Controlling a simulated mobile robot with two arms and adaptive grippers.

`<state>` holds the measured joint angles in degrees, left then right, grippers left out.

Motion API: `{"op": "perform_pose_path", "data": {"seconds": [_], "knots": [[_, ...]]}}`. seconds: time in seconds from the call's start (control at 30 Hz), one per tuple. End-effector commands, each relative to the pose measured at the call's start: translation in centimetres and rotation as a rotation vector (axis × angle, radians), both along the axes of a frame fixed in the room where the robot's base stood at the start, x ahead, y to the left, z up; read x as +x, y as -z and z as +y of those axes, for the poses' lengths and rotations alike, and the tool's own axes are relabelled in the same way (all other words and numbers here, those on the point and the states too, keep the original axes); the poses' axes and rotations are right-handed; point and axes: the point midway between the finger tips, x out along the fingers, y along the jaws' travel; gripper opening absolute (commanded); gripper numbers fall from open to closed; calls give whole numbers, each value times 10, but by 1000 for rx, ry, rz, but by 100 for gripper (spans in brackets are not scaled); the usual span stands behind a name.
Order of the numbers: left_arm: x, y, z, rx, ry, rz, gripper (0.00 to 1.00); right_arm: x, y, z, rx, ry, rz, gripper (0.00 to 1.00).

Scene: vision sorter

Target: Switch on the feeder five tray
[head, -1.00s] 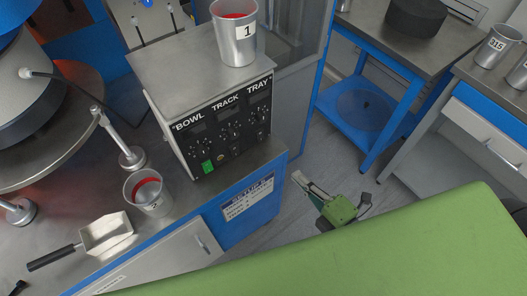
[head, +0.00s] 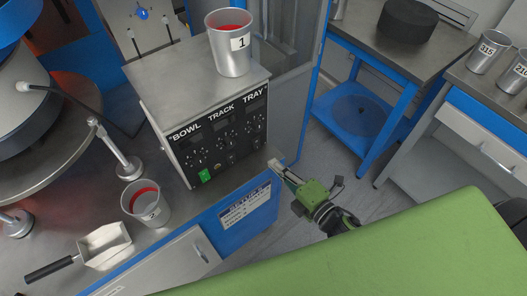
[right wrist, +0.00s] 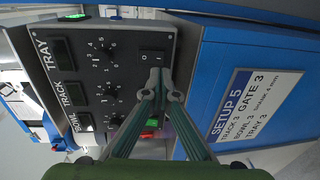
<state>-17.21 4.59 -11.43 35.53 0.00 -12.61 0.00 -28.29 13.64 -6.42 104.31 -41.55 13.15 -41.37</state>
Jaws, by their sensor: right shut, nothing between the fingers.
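The feeder's black control panel (head: 215,135) carries columns marked BOWL, TRACK and TRAY, with displays and knobs. A green-lit switch (head: 205,175) sits low under BOWL. In the right wrist view the panel appears turned on its side, with TRAY at the top. A dark rocker switch (right wrist: 152,57) stands at the lower end of the TRAY column and shows no light. My right gripper (head: 277,166) is shut and empty, just off the panel's lower right corner. Its tips (right wrist: 161,78) appear beside the rocker; contact cannot be told. My left gripper is not in view.
A SETUP 5 sign (right wrist: 262,105) is on the blue cabinet below. Cup 1 (head: 232,52) stands on the control box, near its right side. A second cup (head: 146,207) and a scoop (head: 104,246) are on the bench at left.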

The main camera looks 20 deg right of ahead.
Motion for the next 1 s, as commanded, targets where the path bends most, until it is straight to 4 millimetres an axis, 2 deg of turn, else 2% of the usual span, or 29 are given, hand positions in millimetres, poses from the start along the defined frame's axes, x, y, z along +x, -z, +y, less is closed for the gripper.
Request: {"op": "perform_pose_path", "data": {"seconds": [0.1, 0.33, 1.0], "knots": [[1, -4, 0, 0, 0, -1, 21, 24, 1, 8, 2, 1, -2, 0], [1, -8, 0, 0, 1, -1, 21, 51, 6, 19, 2, 1, 0, 0], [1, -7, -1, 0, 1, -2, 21, 63, 11, 23, 1, 1, 2, 0]]}}
